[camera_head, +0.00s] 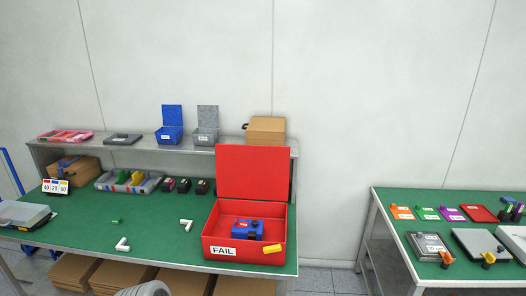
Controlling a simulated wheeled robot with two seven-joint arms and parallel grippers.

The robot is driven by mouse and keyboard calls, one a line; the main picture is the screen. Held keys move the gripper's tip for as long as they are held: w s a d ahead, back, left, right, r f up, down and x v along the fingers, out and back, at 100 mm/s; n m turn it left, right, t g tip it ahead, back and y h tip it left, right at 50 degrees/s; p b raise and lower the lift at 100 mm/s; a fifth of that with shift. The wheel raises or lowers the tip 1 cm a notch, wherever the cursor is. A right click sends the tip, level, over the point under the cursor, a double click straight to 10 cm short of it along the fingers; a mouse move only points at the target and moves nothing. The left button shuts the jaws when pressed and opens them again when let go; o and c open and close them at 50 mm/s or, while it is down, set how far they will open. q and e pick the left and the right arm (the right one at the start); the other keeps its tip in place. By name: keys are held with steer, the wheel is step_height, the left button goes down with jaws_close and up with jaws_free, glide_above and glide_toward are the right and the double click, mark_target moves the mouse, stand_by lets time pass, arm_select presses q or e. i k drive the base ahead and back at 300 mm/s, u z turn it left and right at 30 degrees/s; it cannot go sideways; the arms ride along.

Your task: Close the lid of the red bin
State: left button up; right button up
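The red bin (221,250) stands at the right front end of the green-topped table, with a "FAIL" label on its front. Its red lid (252,174) is open, standing nearly upright at the back of the bin. A blue part (241,230) with black pieces lies inside the bin. A yellow piece (272,248) shows at the bin's front right. Neither of my grippers is in view.
A shelf (233,147) behind holds a blue bin (169,134), a grey bin (206,135) and a cardboard box (266,129). White elbow pieces (123,245) lie on the table (160,215). A second table (392,225) with several parts stands right, across a gap.

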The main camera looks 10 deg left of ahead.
mark_target(245, 172)
steer(key=u, duration=0.65)
steer(key=i, duration=0.65)
steer(key=u, duration=0.5)
